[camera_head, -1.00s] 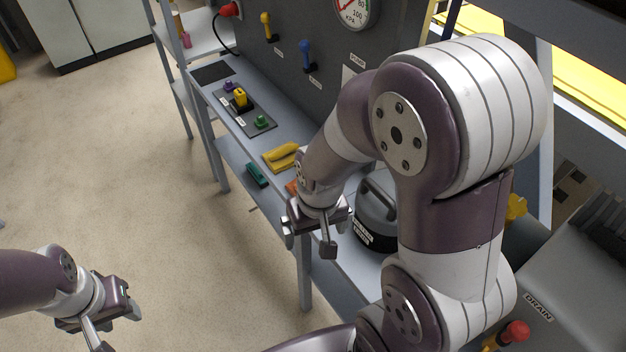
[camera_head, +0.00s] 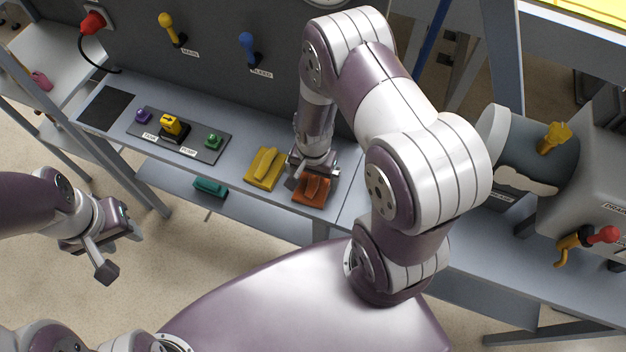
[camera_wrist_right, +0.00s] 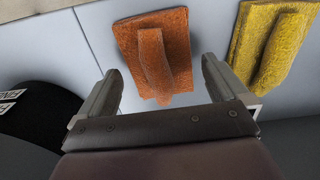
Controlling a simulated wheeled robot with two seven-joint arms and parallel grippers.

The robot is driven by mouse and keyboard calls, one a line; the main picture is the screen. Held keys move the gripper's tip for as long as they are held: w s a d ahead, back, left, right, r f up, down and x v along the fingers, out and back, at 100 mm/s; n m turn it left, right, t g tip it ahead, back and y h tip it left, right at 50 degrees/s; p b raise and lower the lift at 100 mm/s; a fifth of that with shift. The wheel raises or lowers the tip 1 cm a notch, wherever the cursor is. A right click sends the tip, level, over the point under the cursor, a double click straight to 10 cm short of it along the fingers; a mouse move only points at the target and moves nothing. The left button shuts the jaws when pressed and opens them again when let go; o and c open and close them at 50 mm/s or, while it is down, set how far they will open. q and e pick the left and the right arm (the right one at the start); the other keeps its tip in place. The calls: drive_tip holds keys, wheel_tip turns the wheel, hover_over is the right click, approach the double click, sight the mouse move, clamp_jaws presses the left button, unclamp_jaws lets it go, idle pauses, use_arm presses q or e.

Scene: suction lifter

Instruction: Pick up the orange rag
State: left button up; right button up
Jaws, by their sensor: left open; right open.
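The orange rag (camera_head: 312,190) lies on the grey bench shelf, to the right of the yellow rag. It also shows in the right wrist view (camera_wrist_right: 155,52), flat with a raised fold along its middle. My right gripper (camera_head: 305,182) is at the rag in the head view and partly covers it. In the right wrist view its open fingers (camera_wrist_right: 160,88) stand apart, with the near end of the rag's fold between them. Nothing is held. My left gripper (camera_head: 120,250) is open and empty, off to the left in front of the bench.
The yellow rag (camera_head: 265,168) lies close beside the orange one. A switch panel (camera_head: 190,147) with coloured knobs sits further left on the bench. A green item (camera_head: 210,187) lies on the lower shelf. A dark round container (camera_wrist_right: 35,115) stands near the right gripper.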

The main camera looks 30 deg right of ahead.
sight(314, 178)
drive_tip(key=shift+s+d+f, duration=0.1)
drive_tip(key=shift+f, duration=0.4)
drive_tip(key=shift+s+d+f, duration=0.1)
drive_tip(key=shift+f, duration=0.35)
drive_tip(key=shift+w+a, duration=0.15)
drive_tip(key=c, duration=0.9)
drive_tip(key=shift+o, duration=0.2)
drive_tip(key=shift+r, duration=0.1)
wheel_tip(314, 178, up, 10)
drive_tip(key=shift+f, duration=0.1)
drive_tip(key=shift+o, duration=1.3)
drive_tip(key=shift+c, duration=0.8)
